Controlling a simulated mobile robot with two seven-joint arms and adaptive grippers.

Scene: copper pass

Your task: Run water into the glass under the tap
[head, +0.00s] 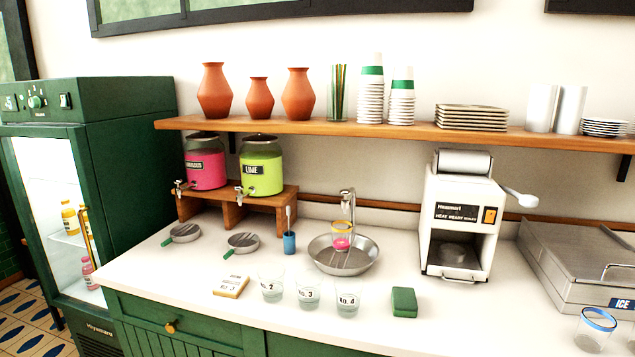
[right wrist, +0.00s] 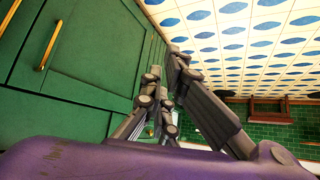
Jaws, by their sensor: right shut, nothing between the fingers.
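A glass (head: 342,228) with a yellow rim and pink in its lower part stands upright in the round steel basin (head: 325,262), below the tap (head: 347,200). No stream of water can be made out; the tap's handle is too small to read. My right gripper (right wrist: 166,100) shows only in the right wrist view, shut and empty, beside green cabinet fronts (right wrist: 85,60) and away from the glass. My left gripper is in neither view.
Glasses No. 2, 3 and 4 (head: 308,296) stand along the front of the white counter (head: 440,325). A green block (head: 404,302) lies right of them. A blue cup (head: 289,243) stands left of the basin, a white machine (head: 458,220) right of it. A shelf (head: 410,131) hangs above.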

